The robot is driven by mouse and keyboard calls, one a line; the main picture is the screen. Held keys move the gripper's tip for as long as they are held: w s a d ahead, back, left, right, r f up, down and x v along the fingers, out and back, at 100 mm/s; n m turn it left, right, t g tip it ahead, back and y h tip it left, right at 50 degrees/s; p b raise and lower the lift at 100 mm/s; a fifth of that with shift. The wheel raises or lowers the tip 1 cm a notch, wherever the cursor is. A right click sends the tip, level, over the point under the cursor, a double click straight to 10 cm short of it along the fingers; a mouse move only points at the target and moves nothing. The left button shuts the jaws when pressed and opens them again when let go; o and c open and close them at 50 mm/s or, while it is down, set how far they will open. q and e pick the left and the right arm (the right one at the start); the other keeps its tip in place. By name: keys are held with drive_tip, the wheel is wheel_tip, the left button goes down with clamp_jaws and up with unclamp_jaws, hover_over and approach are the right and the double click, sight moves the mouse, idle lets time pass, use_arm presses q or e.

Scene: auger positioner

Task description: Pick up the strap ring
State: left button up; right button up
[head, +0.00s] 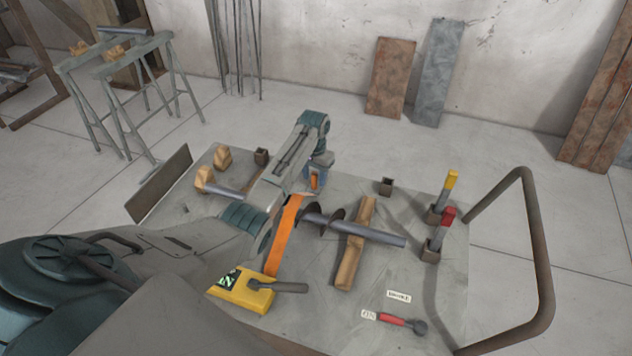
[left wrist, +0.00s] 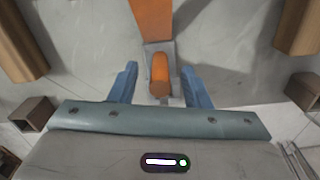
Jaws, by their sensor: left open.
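The strap ring (left wrist: 160,76) is a rounded orange piece in a grey fitting; an orange strap (left wrist: 152,18) lies beyond it in the left wrist view. In the head view the orange strap (head: 287,232) runs from a yellow device (head: 241,291) towards my left gripper (head: 316,177). My left gripper is open, and its two blue fingers stand on either side of the strap ring in the left wrist view (left wrist: 159,70), with gaps on both sides. Its arm hides part of the strap in the head view. My right gripper is not in view.
The auger (head: 366,233) lies across a wooden block (head: 354,245) right of the strap. Metal sockets with a yellow-topped and a red-topped tool (head: 447,216) stand at the table's right. A bent rail (head: 540,250) borders the right.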

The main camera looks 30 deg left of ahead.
use_arm(q)
clamp_jaws()
drive_tip(key=shift+r, duration=0.1)
